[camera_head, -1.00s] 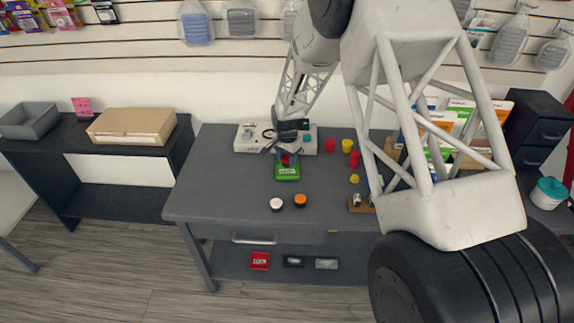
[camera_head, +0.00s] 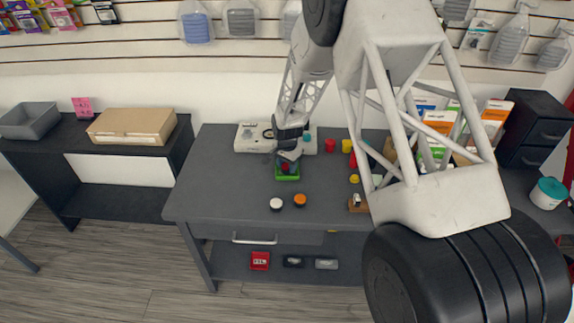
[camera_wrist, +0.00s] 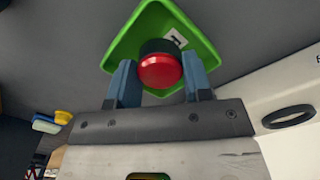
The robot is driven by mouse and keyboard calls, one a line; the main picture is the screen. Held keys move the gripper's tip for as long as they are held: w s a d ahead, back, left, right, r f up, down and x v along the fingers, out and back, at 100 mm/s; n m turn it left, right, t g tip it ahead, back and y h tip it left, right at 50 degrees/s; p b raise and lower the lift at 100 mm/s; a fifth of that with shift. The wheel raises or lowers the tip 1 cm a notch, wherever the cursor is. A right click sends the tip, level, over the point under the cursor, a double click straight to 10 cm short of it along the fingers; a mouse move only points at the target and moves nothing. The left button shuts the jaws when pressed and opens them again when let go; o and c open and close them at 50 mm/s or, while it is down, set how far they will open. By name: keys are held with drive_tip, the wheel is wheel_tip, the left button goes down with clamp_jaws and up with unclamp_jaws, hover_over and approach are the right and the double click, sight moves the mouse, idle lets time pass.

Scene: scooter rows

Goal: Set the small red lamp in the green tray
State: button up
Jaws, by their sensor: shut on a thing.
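The small red lamp (camera_wrist: 160,72) has a round red cap on a black body. My gripper (camera_wrist: 160,80) is shut on it, one blue-grey finger on each side. The green tray (camera_wrist: 192,32) lies right behind the lamp in the wrist view. In the head view my gripper (camera_head: 287,161) is over the green tray (camera_head: 287,178) on the grey table, with a bit of the red lamp (camera_head: 285,167) showing below the fingers. I cannot tell whether the lamp touches the tray floor.
A white device (camera_head: 248,137) stands behind the tray. A white disc (camera_head: 276,204) and an orange one (camera_head: 300,200) lie in front. Red and yellow pieces (camera_head: 330,145) stand to the right. The table's left front is clear.

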sight(287, 165)
drive_tip(key=shift+f, duration=0.15)
drive_tip(key=o, duration=0.7)
wheel_tip(287, 165, up, 12)
drive_tip(key=shift+r, duration=0.15)
idle(0.4)
idle(0.7)
